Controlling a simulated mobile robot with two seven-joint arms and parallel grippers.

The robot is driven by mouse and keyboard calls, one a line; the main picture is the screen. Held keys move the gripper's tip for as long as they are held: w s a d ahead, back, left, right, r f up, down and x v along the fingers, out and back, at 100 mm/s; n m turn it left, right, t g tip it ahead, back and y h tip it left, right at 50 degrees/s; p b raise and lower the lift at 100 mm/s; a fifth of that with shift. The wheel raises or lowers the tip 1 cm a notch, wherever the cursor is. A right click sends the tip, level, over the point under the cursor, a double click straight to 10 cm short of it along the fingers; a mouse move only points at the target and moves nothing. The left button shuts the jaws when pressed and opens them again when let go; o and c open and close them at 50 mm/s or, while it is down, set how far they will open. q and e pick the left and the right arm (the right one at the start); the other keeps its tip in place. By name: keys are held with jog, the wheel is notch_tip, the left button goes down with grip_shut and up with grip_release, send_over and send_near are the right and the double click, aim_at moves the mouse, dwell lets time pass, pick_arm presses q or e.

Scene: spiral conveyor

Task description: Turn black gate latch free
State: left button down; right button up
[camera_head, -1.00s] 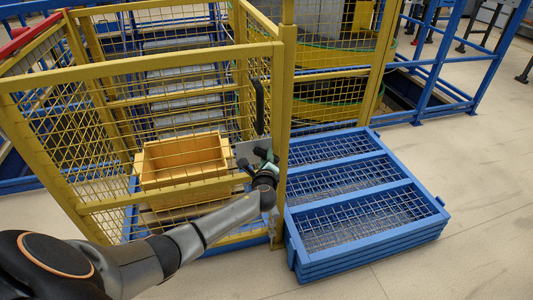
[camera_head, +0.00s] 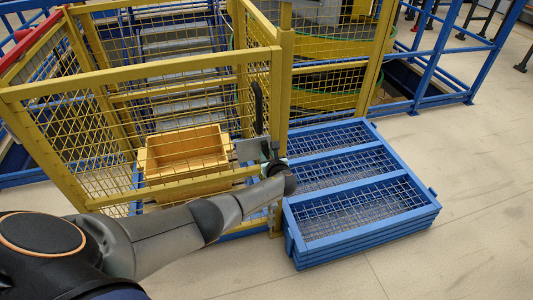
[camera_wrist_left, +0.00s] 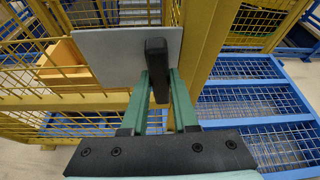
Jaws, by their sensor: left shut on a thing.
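The black gate latch (camera_wrist_left: 157,68) is a short black lever on a grey plate (camera_wrist_left: 118,57) fixed by the yellow gate post. In the left wrist view it stands nearly upright between the two green fingers of my left gripper (camera_wrist_left: 158,85), which is shut on it. In the head view my left gripper (camera_head: 273,162) is at the grey plate's right edge, and my wrist hides most of the latch there. A long black upright bar (camera_head: 259,106) is on the gate above the plate. My right gripper is in neither view.
The yellow mesh gate (camera_head: 140,68) and post (camera_head: 284,70) stand close to my arm. An orange crate (camera_head: 185,155) is behind the mesh. A stack of blue mesh frames (camera_head: 350,220) lies right of the post. The floor (camera_head: 475,190) farther right is clear.

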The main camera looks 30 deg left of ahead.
pick_arm(q)
jog(key=shift+m, duration=0.4)
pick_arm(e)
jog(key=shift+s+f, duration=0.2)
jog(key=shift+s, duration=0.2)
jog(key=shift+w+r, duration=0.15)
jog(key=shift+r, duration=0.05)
pick_arm(q)
jog(key=c, duration=0.7)
grip_release()
jog(key=shift+g, duration=0.3)
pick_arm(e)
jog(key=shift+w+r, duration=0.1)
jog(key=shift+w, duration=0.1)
pick_arm(q)
jog(key=shift+d, duration=0.1)
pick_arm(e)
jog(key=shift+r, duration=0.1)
